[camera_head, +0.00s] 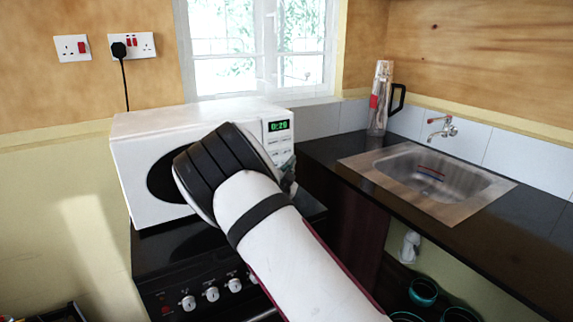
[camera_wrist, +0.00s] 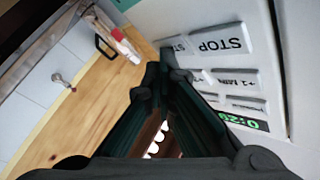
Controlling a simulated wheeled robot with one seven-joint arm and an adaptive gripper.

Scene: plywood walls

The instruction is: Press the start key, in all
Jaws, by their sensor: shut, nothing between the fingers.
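The white microwave (camera_head: 200,118) sits on the black stove, with its key panel at its right front. Its green display (camera_head: 278,126) is lit and seems to read 0:29; part of it shows in the wrist view. There, a key marked "ST..." (camera_wrist: 174,43), apparently the start key, is partly hidden by my fingertips. The STOP key (camera_wrist: 222,42) and the +1 MIN key (camera_wrist: 236,82) are beside it. My gripper (camera_wrist: 163,62) is shut and empty, with its tips at the start key's edge. I cannot tell whether they touch it. My arm hides much of the microwave front in the head view.
The stove (camera_head: 190,262) with knobs stands below the microwave. To the right, a dark counter (camera_head: 325,150) holds a metal sink (camera_head: 440,178) and a clear bottle-like container (camera_head: 380,100). A plug and cord (camera_head: 124,75) hang on the wall behind.

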